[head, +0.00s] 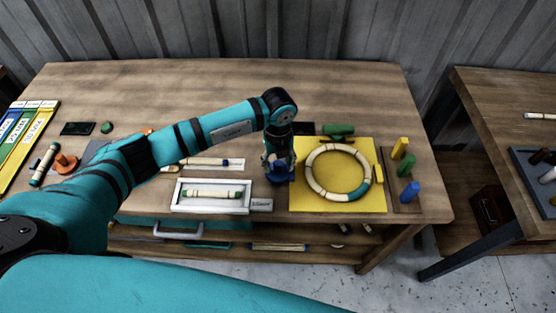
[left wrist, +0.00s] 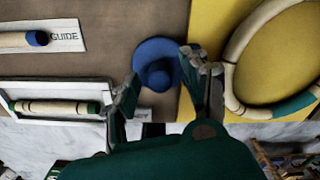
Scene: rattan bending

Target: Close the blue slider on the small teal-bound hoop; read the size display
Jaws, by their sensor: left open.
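A cream hoop with dark bands and a teal-bound section (head: 356,192) lies on a yellow mat (head: 300,202); part of it shows in the left wrist view (left wrist: 232,85). A blue round piece (left wrist: 157,65) with a wide disc and a raised knob sits left of the mat; I cannot tell if it is the slider. My left gripper (head: 277,168) is open above this piece, its fingers on either side of the knob in the left wrist view. The gripper partly hides the piece in the head view. I see no readable size display. My right gripper is not in view.
A white tray (head: 178,196) with a green-ended rod stands left of my gripper. A guide strip (left wrist: 65,36) holds a blue-ended rod. Yellow, green and blue pegs (head: 409,192) stand right of the mat. The back of the table is clear.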

